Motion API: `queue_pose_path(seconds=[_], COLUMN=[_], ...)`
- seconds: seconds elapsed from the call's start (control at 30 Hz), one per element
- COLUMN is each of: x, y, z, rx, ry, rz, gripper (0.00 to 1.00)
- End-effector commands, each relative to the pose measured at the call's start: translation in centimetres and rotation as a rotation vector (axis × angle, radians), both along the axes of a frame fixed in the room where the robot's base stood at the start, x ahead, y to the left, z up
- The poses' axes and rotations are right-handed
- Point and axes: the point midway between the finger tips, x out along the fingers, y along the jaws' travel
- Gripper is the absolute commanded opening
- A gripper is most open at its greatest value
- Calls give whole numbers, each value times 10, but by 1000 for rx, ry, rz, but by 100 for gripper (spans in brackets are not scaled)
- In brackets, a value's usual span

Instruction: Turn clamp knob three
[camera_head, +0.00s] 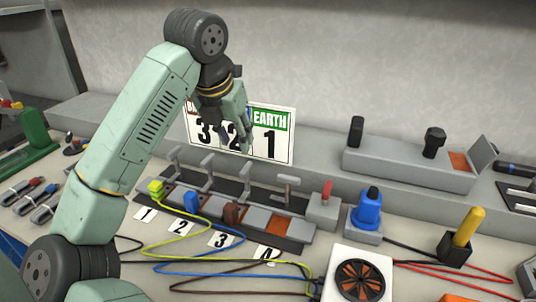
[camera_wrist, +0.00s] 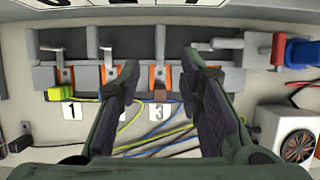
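The grey clamp strip (camera_head: 261,233) has a row of upright clamp knobs and a number card in front of each place. Clamp knob three (camera_head: 245,180) stands behind the brown plug (camera_head: 232,213) and the card marked 3 (camera_head: 221,240). My gripper (camera_head: 236,140) points down above knob three, apart from it. In the wrist view my gripper (camera_wrist: 160,70) is open, with its fingers well apart and nothing held. The brown plug (camera_wrist: 160,94) and card 3 (camera_wrist: 158,113) show between the fingers. The knob's top is hard to make out there, and the right finger hides part of the strip.
A yellow-green plug (camera_head: 156,187) and a blue plug (camera_head: 192,202) sit at places one and two. Knobs one (camera_head: 173,162) and two (camera_head: 207,172) stand left, knob four (camera_head: 287,190) right. A numbered sign (camera_head: 271,143) stands behind. Cables and a fan (camera_head: 360,280) lie in front.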

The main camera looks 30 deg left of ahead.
Motion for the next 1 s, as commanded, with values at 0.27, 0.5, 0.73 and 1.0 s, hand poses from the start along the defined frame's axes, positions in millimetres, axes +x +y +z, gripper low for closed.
queue_pose_path(seconds=[0.27, 0.5, 0.73, 1.0], x=[15, 31, 39, 40], y=[3, 6, 8, 8], z=[-37, -77, -96, -99], rx=[-5, -5, -1, -1], ry=[4, 1, 0, 0], rz=[-2, -3, -4, -4], gripper=[33, 33, 33, 33])
